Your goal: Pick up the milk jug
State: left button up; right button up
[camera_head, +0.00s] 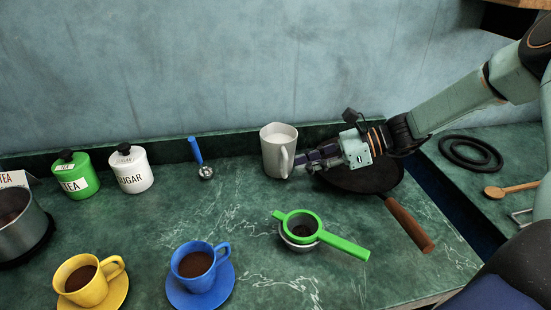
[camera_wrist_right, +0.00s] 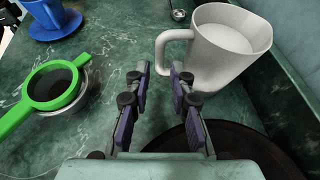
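The white milk jug (camera_head: 277,152), filled with white milk, stands upright on the green marbled counter near the back wall. Its handle (camera_head: 285,162) points toward the front right in the head view. In the right wrist view the jug (camera_wrist_right: 218,60) is at the upper right, with its handle (camera_wrist_right: 163,55) on its left side. My right gripper (camera_head: 304,162) reaches in from the right beside the handle. In the wrist view its fingers (camera_wrist_right: 159,72) are apart, with the lower handle in line with the gap between the fingertips. I cannot tell whether either finger touches it. My left gripper is out of view.
A dark pan (camera_head: 365,178) with a wooden handle lies below my right gripper. A green strainer (camera_head: 302,227) sits in front. Blue (camera_head: 196,265) and yellow (camera_head: 86,280) cups stand at the front left. A blue-handled scoop (camera_head: 196,152) is left of the jug.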

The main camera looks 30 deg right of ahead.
aim_at(285, 176)
jog(key=shift+f, duration=0.4)
jog(key=shift+w+f, duration=0.2)
jog(key=shift+f, duration=0.1)
jog(key=x, duration=0.1)
jog(key=b+x, duration=0.1)
jog(key=x, duration=0.1)
jog(key=b+x, duration=0.1)
jog(key=x, duration=0.1)
jog(key=shift+s+a+r, duration=0.2)
jog(key=shift+s+a, duration=0.1)
jog(key=shift+a, duration=0.05)
jog(key=shift+w+d+f, duration=0.15)
jog(key=shift+d, duration=0.1)
jog(key=shift+a, duration=0.3)
jog(key=c, duration=0.3)
grip_shut()
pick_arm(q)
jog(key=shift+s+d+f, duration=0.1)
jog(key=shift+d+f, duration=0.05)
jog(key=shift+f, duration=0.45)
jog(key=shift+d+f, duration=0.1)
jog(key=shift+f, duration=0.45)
pick_arm(e)
jog(key=shift+d, duration=0.2)
